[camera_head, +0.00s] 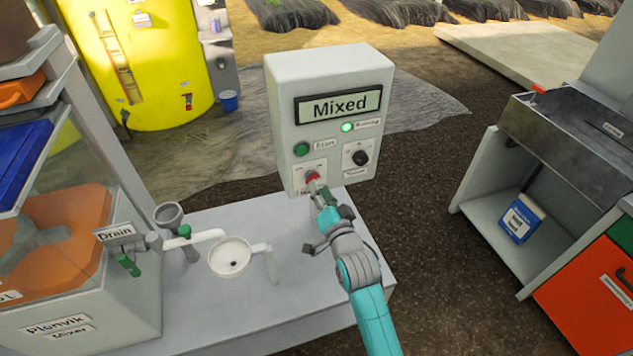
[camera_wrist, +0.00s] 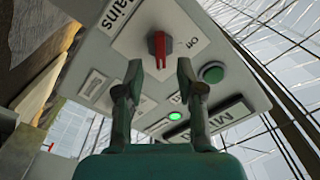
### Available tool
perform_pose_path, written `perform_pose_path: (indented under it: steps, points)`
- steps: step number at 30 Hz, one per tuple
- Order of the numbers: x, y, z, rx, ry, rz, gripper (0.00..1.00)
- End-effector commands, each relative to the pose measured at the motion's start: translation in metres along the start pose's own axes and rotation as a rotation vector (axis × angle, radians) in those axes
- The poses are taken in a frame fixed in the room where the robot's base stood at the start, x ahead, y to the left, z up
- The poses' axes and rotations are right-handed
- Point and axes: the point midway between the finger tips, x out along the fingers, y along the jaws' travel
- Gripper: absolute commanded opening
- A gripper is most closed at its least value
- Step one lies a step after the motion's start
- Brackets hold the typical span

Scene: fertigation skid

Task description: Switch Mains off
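The Mains switch is a red knob (camera_head: 311,175) on a white plate at the lower left of the grey control box (camera_head: 285,105). In the wrist view the red knob (camera_wrist: 159,46) shows close up, with "Mains" printed to its upper left and "Off" to its right. Its grip lies roughly up and down in that picture, not towards "Off". My gripper (camera_head: 317,187) is just in front of the knob. In the wrist view my gripper (camera_wrist: 160,70) is open, its fingertips either side of the knob's lower end; contact cannot be told.
The box has a "Mixed" display (camera_head: 338,106), a lit green lamp (camera_head: 347,127), a green Start button (camera_head: 302,149) and a black knob (camera_head: 360,157).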

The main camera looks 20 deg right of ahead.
Motion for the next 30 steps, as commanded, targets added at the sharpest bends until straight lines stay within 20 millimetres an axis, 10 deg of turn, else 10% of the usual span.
perform_pose_path:
  steps: [20, 25, 30]
  points:
    - [0.037, 0.000, 0.000, 0.000, 0.000, 0.000, 0.38]
    - [0.037, 0.000, 0.000, 0.000, 0.000, 0.000, 0.00]
    - [0.038, 0.000, 0.000, 0.000, 0.000, 0.000, 0.00]
